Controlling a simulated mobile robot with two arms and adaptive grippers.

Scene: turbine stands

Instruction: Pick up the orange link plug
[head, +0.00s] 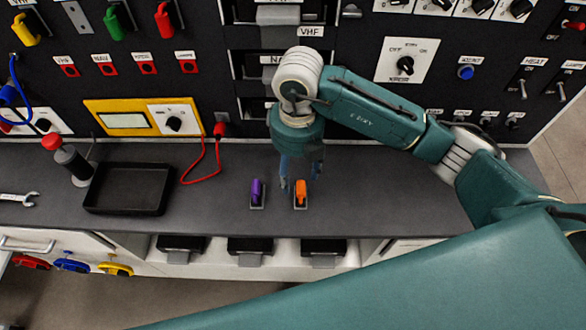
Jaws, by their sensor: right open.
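The orange link plug (300,188) stands in a small grey-edged holder on the dark counter, near the middle of the head view. My right gripper (300,182) points down just behind and above the plug. Its fingers are apart, and one shows on each side of the plug. Whether a finger touches the plug cannot be told from this angle. My left gripper is not in view.
A purple plug (257,191) stands in its own holder just left of the orange one. A black tray (127,188), a dark bottle with a red cap (70,158) and a wrench (20,199) are farther left. A panel of switches (405,64) rises behind.

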